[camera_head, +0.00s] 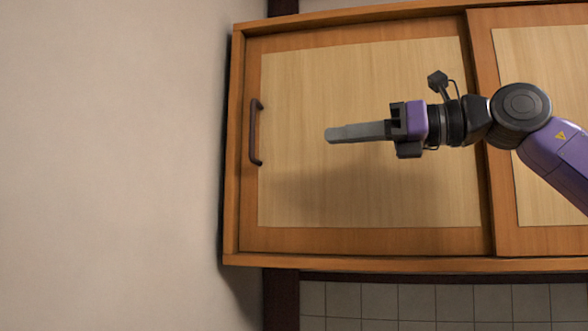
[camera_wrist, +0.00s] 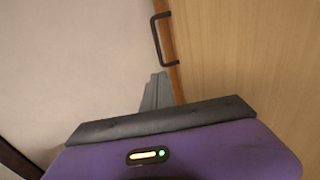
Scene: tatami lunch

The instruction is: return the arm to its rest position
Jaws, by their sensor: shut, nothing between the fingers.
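My gripper (camera_head: 330,135) is at the end of my purple and black arm, with its grey fingers together and nothing between them. In the head view it points left, in front of the light wood panel of a cabinet or sliding door (camera_head: 370,200). A dark bar handle (camera_head: 254,132) is on the panel's left frame, apart from the fingertips. In the wrist view my gripper (camera_wrist: 158,76) shows its closed fingers, and the handle (camera_wrist: 156,40) is beyond them. The fingers do not touch the handle.
A plain pale wall (camera_head: 110,160) fills the left of the head view. A second wood panel (camera_head: 535,70) stands at the right, behind my arm. Grey tiles (camera_head: 400,302) show along the bottom edge.

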